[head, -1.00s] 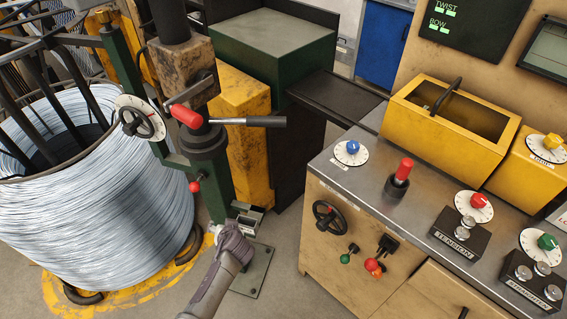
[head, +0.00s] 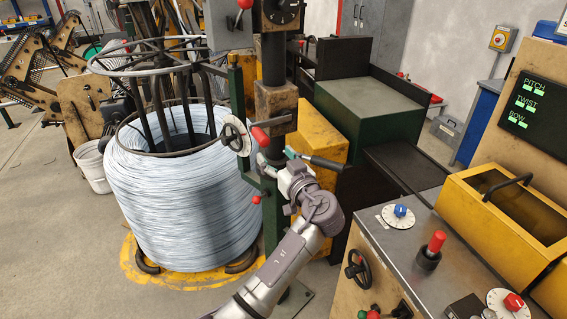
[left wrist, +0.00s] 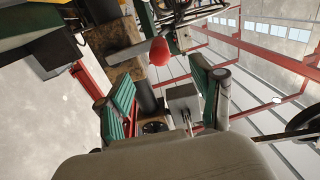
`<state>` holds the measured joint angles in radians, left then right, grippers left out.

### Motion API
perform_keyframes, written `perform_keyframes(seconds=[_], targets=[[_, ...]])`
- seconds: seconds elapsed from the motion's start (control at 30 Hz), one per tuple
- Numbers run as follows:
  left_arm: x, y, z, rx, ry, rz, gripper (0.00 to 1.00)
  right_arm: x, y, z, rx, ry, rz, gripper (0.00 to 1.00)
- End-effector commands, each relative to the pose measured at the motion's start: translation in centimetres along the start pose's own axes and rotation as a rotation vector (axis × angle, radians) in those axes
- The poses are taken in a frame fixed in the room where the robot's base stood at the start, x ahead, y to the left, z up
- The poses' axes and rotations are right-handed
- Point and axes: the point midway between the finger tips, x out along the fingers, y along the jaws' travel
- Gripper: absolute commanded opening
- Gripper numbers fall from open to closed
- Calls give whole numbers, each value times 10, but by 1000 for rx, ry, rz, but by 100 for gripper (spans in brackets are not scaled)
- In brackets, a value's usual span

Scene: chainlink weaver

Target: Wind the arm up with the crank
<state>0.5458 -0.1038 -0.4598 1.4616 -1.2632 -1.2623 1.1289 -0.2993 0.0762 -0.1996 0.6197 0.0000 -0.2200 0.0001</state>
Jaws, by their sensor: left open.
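In the left wrist view the red grip (left wrist: 160,52) shows between and beyond the fingers. My left gripper (head: 277,161) is right below and beside the grip in the head view, open, with its green finger pads apart. My right gripper is not in view.
A large wire coil (head: 180,205) stands left of the column, with a dial handwheel (head: 235,136) between. A yellow block (head: 325,130) and green box (head: 368,105) stand behind right. The control bench (head: 395,250) with a red-topped lever (head: 432,249) is at right.

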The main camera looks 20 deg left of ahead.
Motion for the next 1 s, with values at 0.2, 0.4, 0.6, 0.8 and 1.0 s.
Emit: perform_keyframes(seconds=[0.2,0.4,0.6,0.8,1.0], targets=[[40,0,0,2,1,-2,67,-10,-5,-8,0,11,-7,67],[72,0,8,-2,0,0,67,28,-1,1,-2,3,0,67],[97,1,5,-1,-1,1,67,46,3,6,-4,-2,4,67],[104,1,1,1,-1,2,67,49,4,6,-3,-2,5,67],[104,1,0,1,-2,2,65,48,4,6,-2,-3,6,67]])
